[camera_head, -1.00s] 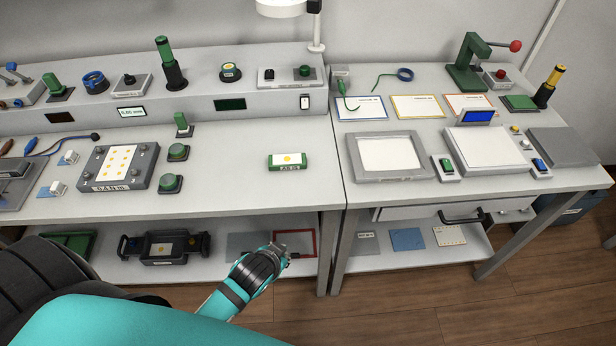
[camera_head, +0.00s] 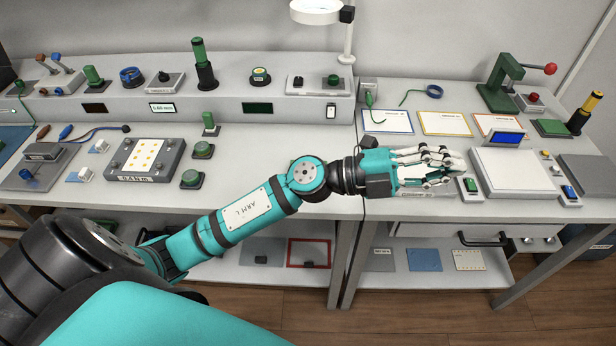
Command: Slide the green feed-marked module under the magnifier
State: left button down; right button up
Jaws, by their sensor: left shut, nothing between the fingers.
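The green module with a white label and yellow dot is almost wholly hidden behind my left arm on the left bench; its label does not show. The magnifier (camera_head: 317,11) is a white ring-shaped head on a post (camera_head: 347,42) at the back, partly cut off by the top edge. My left gripper (camera_head: 450,165) is shut and empty, over the grey-framed white panel (camera_head: 410,193) on the right bench, well right of the magnifier. My right gripper is not in view.
A grey dotted block (camera_head: 145,160) and green knobs (camera_head: 203,150) stand left of my arm. A white scale-like plate (camera_head: 515,172) with a blue display lies just right of my gripper. A green press (camera_head: 500,88) stands at the back right. The raised rear shelf carries several devices.

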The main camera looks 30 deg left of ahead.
pick_arm(q)
jog(key=a+f+m+g+y, duration=0.4)
jog(key=f+m+g+y, duration=0.3)
jog(key=f, duration=0.5)
jog(key=w+a+f+n+g+y, duration=0.1)
jog(key=a+f+n+y, duration=0.1)
jog(key=a+y, duration=0.65)
jog(key=a+f+n+g+y, duration=0.2)
jog(key=a+y, duration=0.1)
jog(key=a, duration=1.1)
notch_tip(320, 180, down, 8)
jog(key=shift+a+f+p, duration=0.15)
jog(key=shift+f+p, duration=0.05)
jog(key=shift+p, duration=0.8)
jog(key=shift+w+a+f+p, duration=0.15)
jog(key=shift+w+a+p, duration=0.15)
jog(key=shift+w, duration=0.35)
jog(key=shift+w+a+f+p, duration=0.2)
jog(key=shift+w+a, duration=0.2)
jog(key=shift+w, duration=0.2)
jog(key=shift+w+a+f, duration=0.1)
jog(key=shift+w+a, duration=0.25)
jog(key=shift+w, duration=0.2)
jog(key=shift+s, duration=0.1)
